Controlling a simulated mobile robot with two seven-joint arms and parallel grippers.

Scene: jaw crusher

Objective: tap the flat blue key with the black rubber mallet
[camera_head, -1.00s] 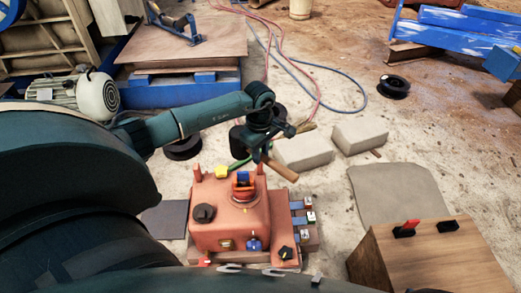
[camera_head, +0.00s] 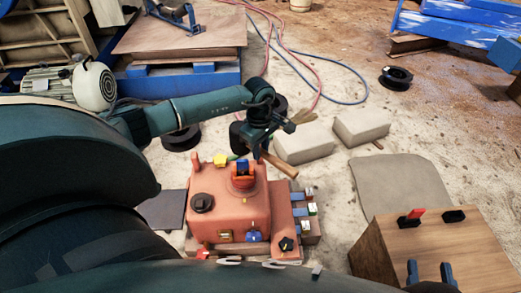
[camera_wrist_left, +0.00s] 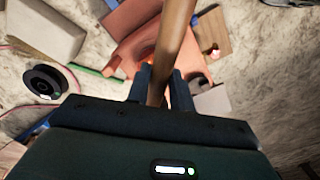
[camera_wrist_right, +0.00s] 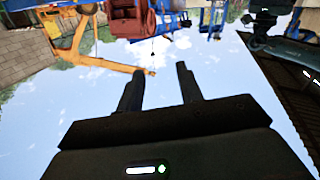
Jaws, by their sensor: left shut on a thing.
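My left gripper (camera_head: 262,138) is shut on a wooden handle (camera_head: 281,166), which I take for the mallet's; the handle also runs up between the fingers in the left wrist view (camera_wrist_left: 172,40). A dark shape (camera_head: 238,137) beside the gripper may be the mallet head; I cannot tell for certain. A blue piece (camera_head: 242,167) stands in the red-orange collar on top of an orange housing (camera_head: 227,215), below the gripper and apart from it; it looks like the blue key. My right gripper (camera_head: 430,270) is open and empty at the lower right; its fingers show apart in the right wrist view (camera_wrist_right: 160,90).
Yellow, blue and black knobs sit on and around the housing, with small blue-and-white blocks (camera_head: 303,210) at its right. A wooden box (camera_head: 440,245) with a red piece stands lower right. Pale blocks (camera_head: 360,127) and black reels (camera_head: 395,77) lie on the floor.

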